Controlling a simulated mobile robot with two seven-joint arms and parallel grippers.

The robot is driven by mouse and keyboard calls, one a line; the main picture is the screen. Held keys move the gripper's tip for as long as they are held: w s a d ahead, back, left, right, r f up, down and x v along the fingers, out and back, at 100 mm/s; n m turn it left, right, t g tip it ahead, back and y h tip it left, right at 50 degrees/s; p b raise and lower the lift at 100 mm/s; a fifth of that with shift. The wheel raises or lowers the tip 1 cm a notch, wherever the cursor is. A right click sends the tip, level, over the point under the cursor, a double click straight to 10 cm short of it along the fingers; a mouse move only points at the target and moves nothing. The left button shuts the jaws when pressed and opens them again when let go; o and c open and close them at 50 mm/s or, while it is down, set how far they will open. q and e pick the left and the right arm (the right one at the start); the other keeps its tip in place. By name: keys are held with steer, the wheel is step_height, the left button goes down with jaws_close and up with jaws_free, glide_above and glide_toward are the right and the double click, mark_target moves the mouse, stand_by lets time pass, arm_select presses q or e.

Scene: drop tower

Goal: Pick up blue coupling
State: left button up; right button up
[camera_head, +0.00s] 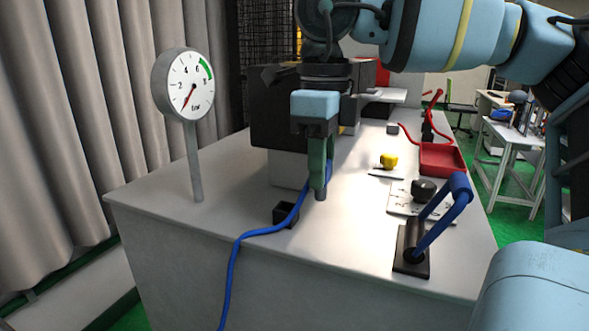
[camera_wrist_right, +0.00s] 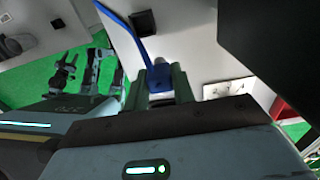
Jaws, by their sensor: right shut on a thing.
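My right gripper (camera_head: 320,188) reaches down from above over the white table, its green fingers shut on the blue coupling (camera_head: 328,170). The fingers hide most of the coupling; a grey end (camera_head: 320,196) sticks out below them, above the tabletop. A blue hose (camera_head: 262,231) runs from it to the left and down over the table's front edge. In the right wrist view, the fingers (camera_wrist_right: 165,84) close around the coupling, with its grey end (camera_wrist_right: 160,62) showing beyond the tips and the hose (camera_wrist_right: 125,28) leading off to the upper left. My left gripper is not in view.
A small black block (camera_head: 286,215) stands near the hose. A pressure gauge (camera_head: 184,87) on a post stands at the left. To the right are a blue-handled lever (camera_head: 440,220), a black knob (camera_head: 424,189), a yellow knob (camera_head: 388,161) and a red tray (camera_head: 440,158). The front middle is clear.

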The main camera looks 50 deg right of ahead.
steer(key=s+d+r, duration=0.1)
steer(key=s+d, duration=0.4)
steer(key=s, duration=0.4)
steer(key=shift+s+d+b, duration=0.2)
steer(key=shift+d+b, duration=0.05)
steer(key=shift+b, duration=0.15)
steer(key=shift+r, duration=0.1)
